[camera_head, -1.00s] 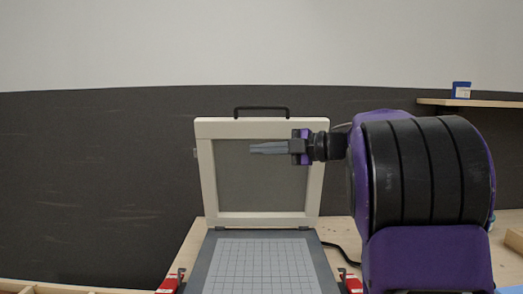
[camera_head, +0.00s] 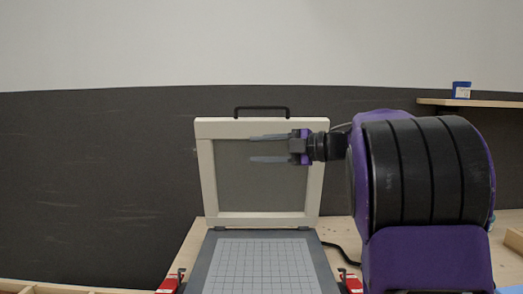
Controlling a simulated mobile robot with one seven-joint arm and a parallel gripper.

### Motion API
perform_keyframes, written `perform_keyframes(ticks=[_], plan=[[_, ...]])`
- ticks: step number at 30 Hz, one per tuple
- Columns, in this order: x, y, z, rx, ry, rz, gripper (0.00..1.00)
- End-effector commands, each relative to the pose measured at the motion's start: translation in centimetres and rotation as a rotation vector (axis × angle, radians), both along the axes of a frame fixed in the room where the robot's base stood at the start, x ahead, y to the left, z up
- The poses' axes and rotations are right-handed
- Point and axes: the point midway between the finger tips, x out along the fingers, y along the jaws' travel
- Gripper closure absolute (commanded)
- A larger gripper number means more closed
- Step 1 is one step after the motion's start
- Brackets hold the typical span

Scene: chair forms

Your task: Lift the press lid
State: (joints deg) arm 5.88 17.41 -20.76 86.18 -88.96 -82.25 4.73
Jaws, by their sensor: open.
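The press lid (camera_head: 208,178) is a cream frame with a grey inner panel. It stands upright, hinged at the back of the press base (camera_head: 215,262), with a black handle (camera_head: 262,109) on its top edge. The base shows a pale gridded bed. My gripper (camera_head: 266,148) is in front of the upper right part of the lid, pointing left, with its two grey fingers apart and nothing between them. Whether it touches the lid cannot be told. My arm covers the area right of the lid.
The press sits on a wooden table (camera_head: 188,250) with red clamps (camera_head: 171,282) at its front corners. A black cable (camera_head: 345,252) runs off to the right. Space left of the lid is clear.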

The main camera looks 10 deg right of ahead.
Motion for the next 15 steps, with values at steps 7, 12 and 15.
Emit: perform_keyframes(ticks=[7, 12, 15], plan=[[-0.1, -0.2, 0.0, 0.0, 0.0, -0.001, 0.53], [-1.1, -1.8, 0.3, 0.0, 0.0, -0.004, 0.53], [-2.2, -3.6, 0.6, 0.0, 0.001, -0.005, 0.53]])
